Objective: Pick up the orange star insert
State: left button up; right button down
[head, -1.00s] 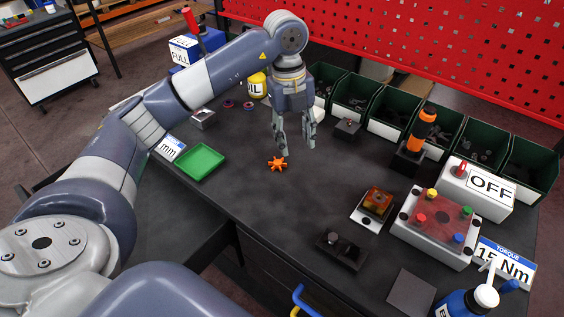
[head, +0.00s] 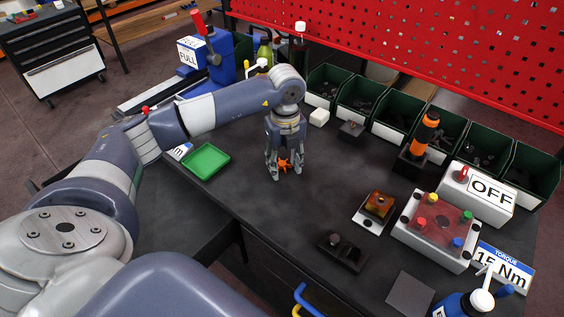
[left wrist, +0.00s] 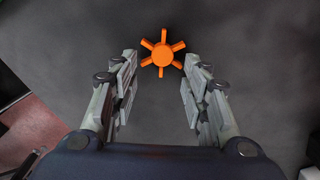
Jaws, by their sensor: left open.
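The orange star insert (head: 284,166) lies on the dark table, partly hidden by my left gripper in the head view. In the left wrist view the star (left wrist: 163,54) shows whole, with several short arms around a round centre. My left gripper (head: 286,176) points down at the star, with its fingers on either side of it. In the left wrist view the left gripper (left wrist: 160,75) is open, and the star lies at the far end of the gap between the fingertips, apart from both. My right gripper is not in view.
A green tray (head: 206,160) lies left of the gripper. To the right are a small white fixture with an amber block (head: 378,205), a black block (head: 342,252) and a box with coloured knobs (head: 436,228). Dark green bins (head: 398,106) line the back. Table around the star is clear.

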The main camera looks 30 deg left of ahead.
pick_arm(q)
jog(key=shift+f, duration=0.2)
jog(key=c, duration=0.4)
jog(key=shift+r, duration=0.1)
